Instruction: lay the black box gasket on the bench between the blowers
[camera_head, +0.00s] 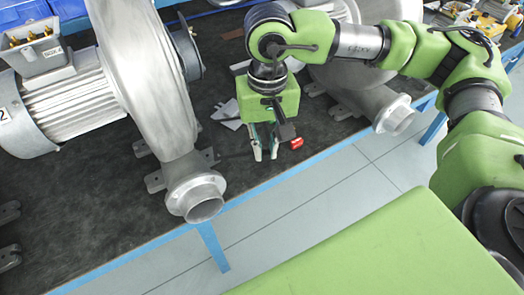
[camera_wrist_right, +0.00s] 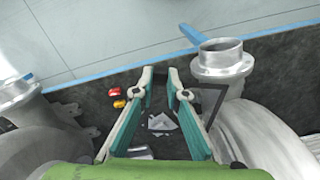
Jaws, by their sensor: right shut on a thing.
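My right gripper (camera_head: 265,154) points down over the dark bench mat between the two blowers. It also shows in the right wrist view (camera_wrist_right: 160,74), with its fingers a small gap apart. A thin black frame, the black box gasket (camera_wrist_right: 218,103), is held at the fingers and sticks out to their right in that view. The fingers hide part of it, and whether it touches the mat is unclear. The left blower (camera_head: 146,75) and the right blower (camera_head: 365,85) stand on the bench (camera_head: 100,195). My left gripper is not in view.
A small red item (camera_head: 296,143) and a yellow one (camera_wrist_right: 118,103) lie beside the gripper. A pale folded piece (camera_head: 228,115) lies on the mat close by. The blowers' outlet flanges (camera_head: 196,197) reach towards the bench's blue front edge (camera_head: 300,167).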

